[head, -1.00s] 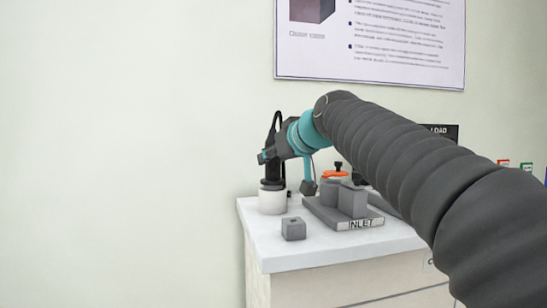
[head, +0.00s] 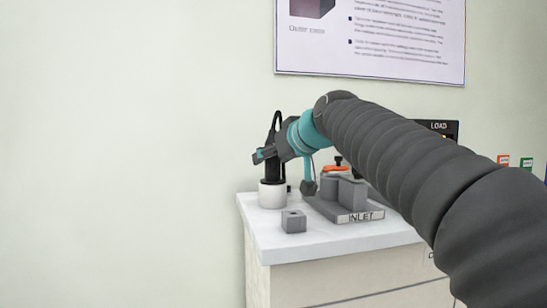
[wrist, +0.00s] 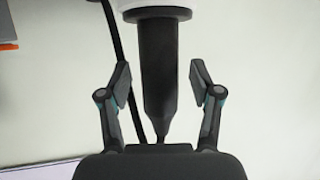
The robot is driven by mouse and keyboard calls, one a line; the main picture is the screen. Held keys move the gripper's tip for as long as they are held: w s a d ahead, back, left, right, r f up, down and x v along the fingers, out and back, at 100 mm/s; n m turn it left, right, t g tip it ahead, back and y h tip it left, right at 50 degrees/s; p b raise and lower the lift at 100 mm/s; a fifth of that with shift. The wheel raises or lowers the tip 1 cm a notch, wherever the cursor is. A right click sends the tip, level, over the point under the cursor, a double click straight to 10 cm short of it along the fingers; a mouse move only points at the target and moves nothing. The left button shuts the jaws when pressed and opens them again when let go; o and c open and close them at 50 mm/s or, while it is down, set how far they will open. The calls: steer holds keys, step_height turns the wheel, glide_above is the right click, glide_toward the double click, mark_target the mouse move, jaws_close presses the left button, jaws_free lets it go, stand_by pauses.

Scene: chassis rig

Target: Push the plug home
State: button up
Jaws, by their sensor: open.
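The black plug (head: 274,167) stands upright in a white round socket (head: 272,196) at the counter's left rear corner. A black cable loops up from the plug's top. My gripper (head: 262,155) reaches the plug from the right, near its upper part. In the wrist view, the plug (wrist: 158,65) lies between the two fingers of my open gripper (wrist: 160,80), with a visible gap on each side. The white socket (wrist: 155,8) shows at the top edge there. How deep the plug sits in the socket cannot be told.
A small grey block with a hole (head: 293,222) sits on the white counter (head: 325,240) in front. A grey INLET base (head: 360,216) with grey upright parts and an orange piece (head: 336,169) stands right of my gripper. My arm hides the counter's right side.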

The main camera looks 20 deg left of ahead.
steer(key=v, duration=1.2)
steer(key=shift+s+a, duration=0.1)
